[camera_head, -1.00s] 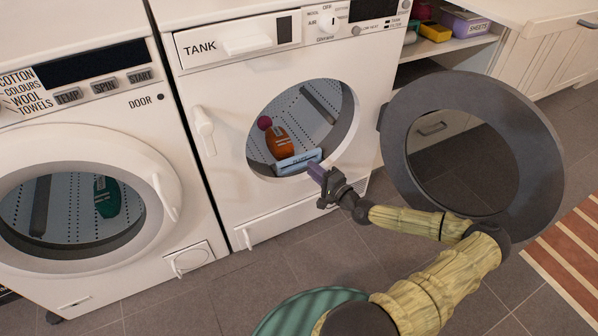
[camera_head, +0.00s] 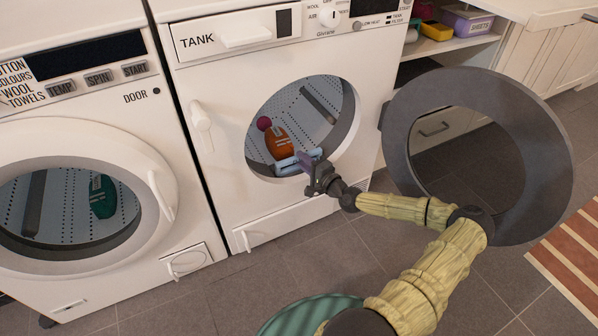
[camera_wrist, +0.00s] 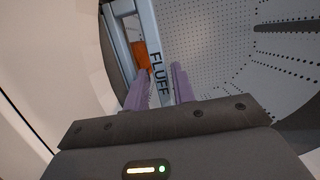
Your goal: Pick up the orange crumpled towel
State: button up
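An orange item (camera_head: 277,143) with a pale mark stands in the drum of the open right machine. It looks more like a bottle than a crumpled towel, and I see no clear towel. Part of it shows in the wrist view (camera_wrist: 142,57), behind a pale blue frame marked FLUFF. My gripper (camera_head: 307,161) is at the lower right of the door opening, in front of this fluff frame (camera_head: 284,165). In the wrist view its two purple fingers (camera_wrist: 158,84) are apart, with the frame between or just beyond them. Whether they touch it I cannot tell.
A dark red ball (camera_head: 264,123) is beside the orange item. The round grey door (camera_head: 398,165) is swung open to the right. The left machine (camera_head: 150,165) is closed, with a green item (camera_head: 103,197) inside. A teal round thing (camera_head: 300,318) is on the floor.

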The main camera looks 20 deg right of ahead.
dwell(0.3)
grip_shut()
jog(key=shift+r, duration=0.1)
notch_tip(320, 180, up, 10)
jog(key=p, duration=0.6)
dwell(0.4)
